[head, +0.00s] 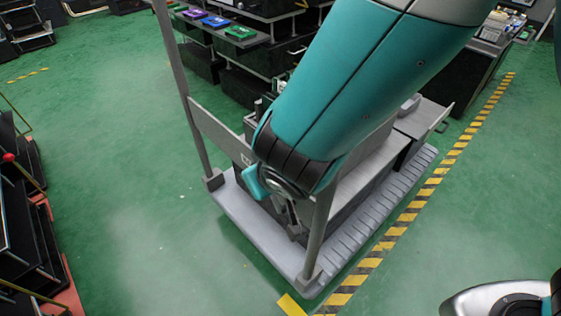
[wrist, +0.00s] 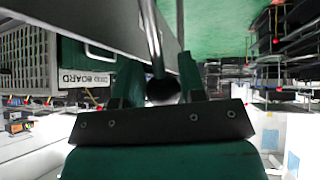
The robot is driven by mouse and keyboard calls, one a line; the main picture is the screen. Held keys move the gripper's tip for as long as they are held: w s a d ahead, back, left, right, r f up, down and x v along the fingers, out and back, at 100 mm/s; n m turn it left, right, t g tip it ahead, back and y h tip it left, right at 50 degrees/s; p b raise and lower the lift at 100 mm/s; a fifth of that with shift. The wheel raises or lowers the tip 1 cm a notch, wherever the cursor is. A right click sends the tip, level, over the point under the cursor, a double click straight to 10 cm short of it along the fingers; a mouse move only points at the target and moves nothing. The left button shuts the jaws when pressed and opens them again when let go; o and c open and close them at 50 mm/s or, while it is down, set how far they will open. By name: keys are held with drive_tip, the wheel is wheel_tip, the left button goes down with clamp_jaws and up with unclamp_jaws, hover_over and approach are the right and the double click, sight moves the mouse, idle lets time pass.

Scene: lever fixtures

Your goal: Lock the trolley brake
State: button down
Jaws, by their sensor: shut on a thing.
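The grey platform trolley (head: 240,215) stands on the green floor in the middle of the head view, with upright posts at its near end. My teal arm reaches down over it and hides my gripper and the brake there. In the wrist view my gripper (wrist: 158,76) has its two dark green fingers on either side of a lever (wrist: 152,40), a thin metal rod ending in a dark round knob. The gripper is shut on this lever at the knob. The lever's base is out of view, so I cannot tell its full angle.
Grey boxes and a bin load the trolley; a labelled crate (wrist: 85,80) shows in the wrist view. A yellow-black floor stripe (head: 400,225) runs along the right. Dark racks (head: 20,200) stand at left and shelves at the back.

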drive_tip(key=shift+r, duration=0.1)
idle(0.3)
drive_tip(key=c, duration=1)
unclamp_jaws()
drive_tip(key=shift+s+r, duration=0.1)
drive_tip(key=shift+p+v, duration=1)
drive_tip(key=shift+v, duration=7.6)
drive_tip(key=shift+s+d, duration=0.1)
drive_tip(key=shift+s, duration=0.05)
drive_tip(key=shift+c, duration=0.2)
